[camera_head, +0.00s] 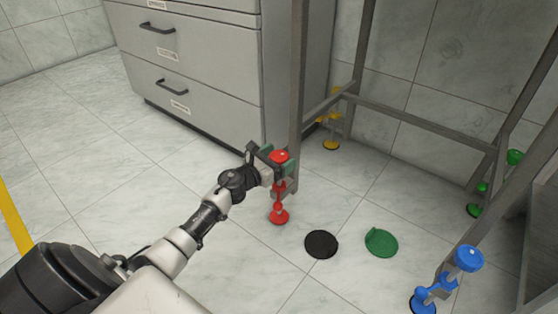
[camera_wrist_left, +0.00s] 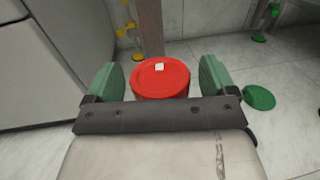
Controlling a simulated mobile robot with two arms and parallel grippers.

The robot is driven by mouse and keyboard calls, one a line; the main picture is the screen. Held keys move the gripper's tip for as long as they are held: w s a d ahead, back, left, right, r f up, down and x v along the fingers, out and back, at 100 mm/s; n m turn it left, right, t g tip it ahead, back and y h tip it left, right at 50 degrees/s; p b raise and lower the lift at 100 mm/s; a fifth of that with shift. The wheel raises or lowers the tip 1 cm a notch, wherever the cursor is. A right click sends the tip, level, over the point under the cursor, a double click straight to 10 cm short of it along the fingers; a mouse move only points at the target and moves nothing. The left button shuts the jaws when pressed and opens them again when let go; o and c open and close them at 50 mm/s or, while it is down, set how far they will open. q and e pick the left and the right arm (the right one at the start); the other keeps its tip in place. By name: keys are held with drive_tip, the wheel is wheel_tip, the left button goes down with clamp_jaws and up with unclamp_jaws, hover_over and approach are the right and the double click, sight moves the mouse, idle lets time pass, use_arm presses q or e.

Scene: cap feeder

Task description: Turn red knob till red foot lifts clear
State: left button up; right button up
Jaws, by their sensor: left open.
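The red knob (camera_head: 279,156) tops a red adjuster on the frame's near left leg. In the left wrist view the red knob (camera_wrist_left: 160,77) lies between the two green fingers, with a small white mark on its top. My left gripper (camera_head: 277,162) is open around the knob; a narrow gap shows at each side in the wrist view (camera_wrist_left: 160,82). The red foot (camera_head: 279,217) is below, at the floor; I cannot tell whether it touches. In the wrist view the red foot is hidden. My right gripper is not in view.
A grey drawer cabinet (camera_head: 190,70) stands behind and left of the metal frame (camera_head: 299,80). Yellow (camera_head: 332,143), green (camera_head: 475,210) and blue (camera_head: 424,302) feet stand at the other legs. A black disc (camera_head: 321,244) and a green disc (camera_head: 381,243) lie on the floor.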

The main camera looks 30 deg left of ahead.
use_arm(q)
drive_tip(key=shift+w, duration=0.2)
drive_tip(key=shift+c, duration=0.3)
drive_tip(key=c, duration=0.9)
drive_tip(key=shift+r+y, duration=0.1)
drive_tip(key=shift+y, duration=0.2)
